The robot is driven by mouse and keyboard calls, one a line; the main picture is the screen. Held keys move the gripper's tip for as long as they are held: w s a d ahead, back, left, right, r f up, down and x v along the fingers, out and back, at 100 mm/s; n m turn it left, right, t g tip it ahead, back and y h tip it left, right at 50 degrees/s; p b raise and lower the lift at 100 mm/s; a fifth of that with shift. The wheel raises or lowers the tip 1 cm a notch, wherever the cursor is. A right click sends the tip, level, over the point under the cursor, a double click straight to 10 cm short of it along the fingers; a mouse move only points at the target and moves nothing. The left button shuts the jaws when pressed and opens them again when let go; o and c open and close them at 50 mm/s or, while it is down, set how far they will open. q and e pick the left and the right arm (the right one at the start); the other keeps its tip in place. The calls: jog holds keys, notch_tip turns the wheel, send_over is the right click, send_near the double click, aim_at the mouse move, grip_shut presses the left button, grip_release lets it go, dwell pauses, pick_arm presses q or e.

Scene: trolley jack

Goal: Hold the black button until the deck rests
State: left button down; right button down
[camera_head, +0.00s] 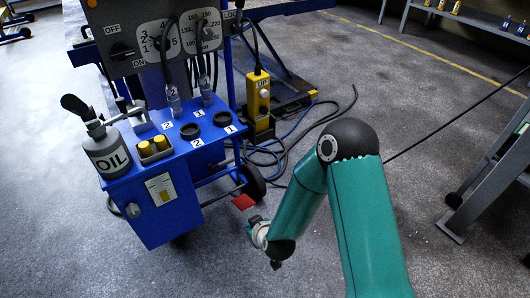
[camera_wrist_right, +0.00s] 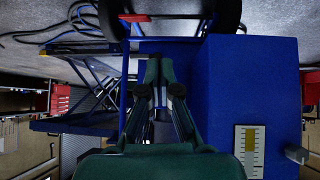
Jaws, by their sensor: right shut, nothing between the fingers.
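A yellow pendant (camera_head: 258,100) hangs on a black cable beside the blue trolley. It is marked UP near its top and has a pale round button (camera_head: 264,93) and a darker spot below it that I cannot make out clearly as the black button. My right gripper (camera_head: 251,226) is low in front of the trolley's wheel, below and apart from the pendant. In the right wrist view its fingers (camera_wrist_right: 160,92) are shut and empty, beside the blue trolley body. A blue lift frame (camera_wrist_right: 85,118) with crossed legs shows there at left; its deck is only partly visible. My left gripper is not in view.
The blue trolley (camera_head: 165,190) carries an OIL can (camera_head: 108,150), two yellow caps, black rings and a grey dial panel (camera_head: 150,38). Loose cables (camera_head: 310,128) lie on the floor. A grey bench frame (camera_head: 490,170) stands at right.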

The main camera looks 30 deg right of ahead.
jog(key=s+a+f+m+g+y, duration=0.1)
jog(key=s+a+f+g, duration=0.3)
jog(key=s, duration=0.5)
jog(key=s+a+f+m+g+y, duration=0.1)
jog(key=s+a+f+g+y, duration=0.2)
jog(key=s, duration=0.7)
notch_tip(320, 180, down, 2)
jog(key=shift+a+m+g, duration=0.3)
jog(key=shift+a+g, duration=0.15)
jog(key=shift+g, duration=0.15)
jog(key=shift+s, duration=0.2)
